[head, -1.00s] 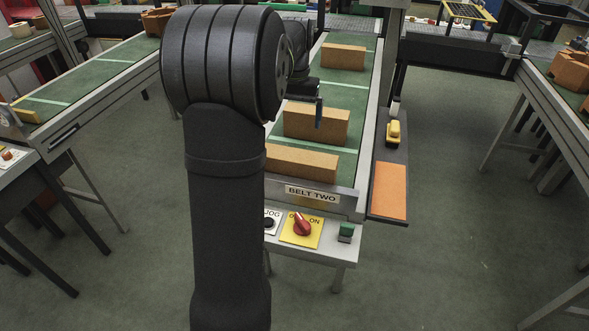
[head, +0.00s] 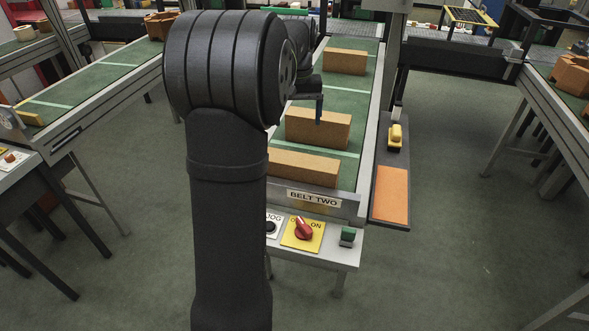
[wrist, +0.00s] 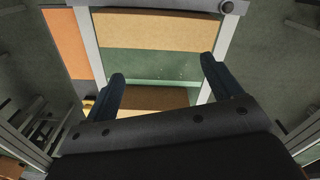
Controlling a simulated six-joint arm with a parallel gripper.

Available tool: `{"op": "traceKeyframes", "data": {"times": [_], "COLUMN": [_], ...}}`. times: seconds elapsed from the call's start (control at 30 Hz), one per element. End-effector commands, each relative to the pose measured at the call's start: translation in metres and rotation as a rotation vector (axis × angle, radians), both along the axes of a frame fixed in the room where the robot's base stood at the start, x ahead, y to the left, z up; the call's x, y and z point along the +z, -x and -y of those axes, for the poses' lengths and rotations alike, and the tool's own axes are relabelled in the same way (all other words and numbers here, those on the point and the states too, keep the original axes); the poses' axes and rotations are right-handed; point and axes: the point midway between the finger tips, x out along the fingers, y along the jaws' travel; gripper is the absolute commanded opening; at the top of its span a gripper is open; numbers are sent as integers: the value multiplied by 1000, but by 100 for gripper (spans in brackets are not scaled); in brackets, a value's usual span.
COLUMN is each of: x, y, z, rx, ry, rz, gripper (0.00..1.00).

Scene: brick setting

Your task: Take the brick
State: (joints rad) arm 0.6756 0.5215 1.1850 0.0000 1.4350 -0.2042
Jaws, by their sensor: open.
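Three tan bricks lie on the green belt marked BELT TWO: a near brick (head: 302,168), a middle brick (head: 325,133) and a far brick (head: 346,62). My gripper (head: 319,110) is at the middle brick; one dark finger shows in front of its upper edge, and my arm hides the rest. In the wrist view my gripper (wrist: 162,68) is open and empty. A brick (wrist: 150,98) lies partly between its two fingers, its lower part hidden by the gripper body. Another brick (wrist: 155,30) lies beyond the fingertips. I cannot tell whether the fingers touch the brick.
Metal rails (head: 370,120) edge the belt. A control panel with a red knob (head: 303,229) and a green button (head: 347,235) stands at the near end. An orange pad (head: 391,194) and a yellow device (head: 395,136) are right of the belt. Green belt shows between the bricks.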

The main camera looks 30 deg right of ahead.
Motion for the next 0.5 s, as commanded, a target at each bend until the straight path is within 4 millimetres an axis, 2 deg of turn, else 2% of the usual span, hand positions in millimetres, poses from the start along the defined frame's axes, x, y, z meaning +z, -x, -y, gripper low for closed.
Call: {"op": "traceKeyframes", "data": {"times": [0.3, 0.5], "x": [11, 18], "y": [1, 2], "z": [6, 9], "rx": [661, 1027], "ry": [0, 0], "rz": [0, 0], "gripper": [84, 84]}}
